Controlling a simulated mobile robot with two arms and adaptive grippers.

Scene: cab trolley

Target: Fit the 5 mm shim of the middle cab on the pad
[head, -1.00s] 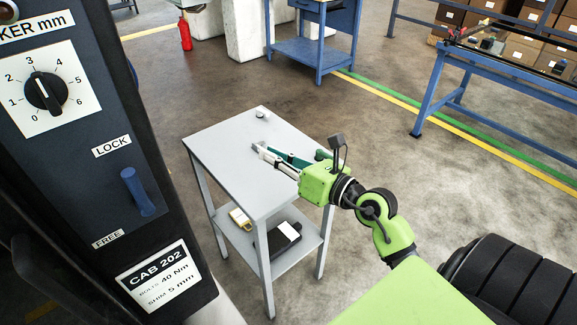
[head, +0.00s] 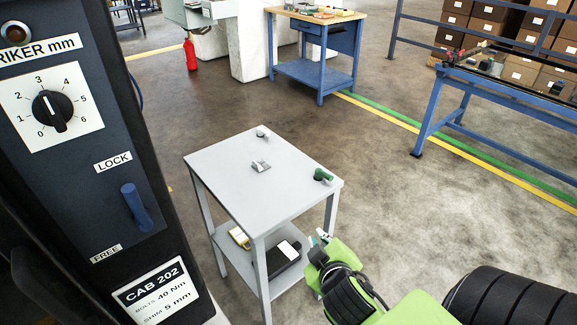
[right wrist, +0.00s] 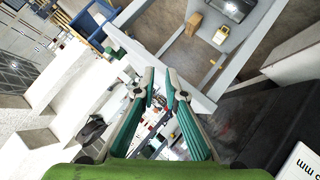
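My right gripper (head: 320,240) is beside the trolley's front right side in the head view, below top level. In the right wrist view its green-padded fingers (right wrist: 160,74) stand apart with nothing seen held between them. The cab panel (head: 85,215) at left carries the label CAB 202 (head: 155,292), reading bolts 40 Nm and shim 5 mm. A small grey metal piece (head: 261,166) lies mid trolley top. A small pale piece (head: 262,132) stands at its far corner, and a green piece (head: 322,175) at its right. I cannot tell which is the shim. The pad is not identifiable. My left gripper is out of view.
The grey trolley (head: 225,170) has a lower shelf with a black case (head: 283,257) and a yellowish item (head: 239,237). The panel has a dial (head: 50,111) and a blue lever (head: 137,207). A blue workbench (head: 318,60) stands behind. Floor right of the trolley is clear.

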